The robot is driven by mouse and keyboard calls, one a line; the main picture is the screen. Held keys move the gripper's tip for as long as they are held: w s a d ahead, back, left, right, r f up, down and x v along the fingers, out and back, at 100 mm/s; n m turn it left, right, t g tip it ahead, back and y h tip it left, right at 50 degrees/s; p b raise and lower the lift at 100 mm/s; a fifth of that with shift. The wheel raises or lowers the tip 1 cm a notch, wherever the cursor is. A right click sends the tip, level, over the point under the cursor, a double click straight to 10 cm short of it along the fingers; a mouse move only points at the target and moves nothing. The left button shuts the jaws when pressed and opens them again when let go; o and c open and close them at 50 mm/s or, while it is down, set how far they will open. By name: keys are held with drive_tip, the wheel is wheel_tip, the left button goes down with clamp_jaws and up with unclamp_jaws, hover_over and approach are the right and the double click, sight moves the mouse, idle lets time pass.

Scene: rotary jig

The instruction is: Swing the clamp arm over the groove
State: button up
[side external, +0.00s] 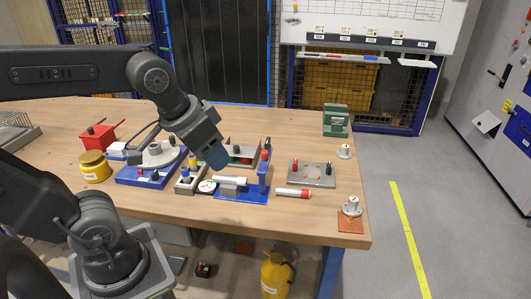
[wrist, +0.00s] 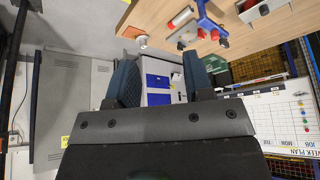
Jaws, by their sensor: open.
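A blue jig (side external: 240,196) stands on the wooden table near the middle of the side external view. It has a grey block with a pale cylinder (side external: 230,180) lying along its top, and an upright blue post (side external: 264,177) with a red knob (side external: 265,154) at its right. I cannot make out the groove or which way the clamp arm points. My gripper (side external: 217,158) is above and behind the jig, apart from it. In the wrist view my gripper (wrist: 161,80) has its two dark-blue fingers apart with nothing between them. The jig (wrist: 207,20) shows there at the top edge.
A red-and-white cylinder (side external: 293,193) lies right of the jig, before a grey plate (side external: 312,173) with pegs. A grey tray (side external: 189,181) with small parts and a blue fixture (side external: 150,175) stand left. A green box (side external: 335,120) is at the back right.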

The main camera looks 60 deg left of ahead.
drive_tip(key=w+a+r+n+g, duration=0.1)
drive_tip(key=w+a, duration=0.2)
drive_tip(key=w, duration=0.3)
drive_tip(key=w+a+r+n+g, duration=0.1)
drive_tip(key=w+a+g, duration=0.15)
drive_tip(key=w, duration=0.35)
drive_tip(key=n+g, duration=0.2)
hover_over(265, 151)
wheel_tip(265, 151, down, 5)
wheel_tip(265, 151, down, 13)
drive_tip(key=shift+w, duration=0.1)
clamp_jaws()
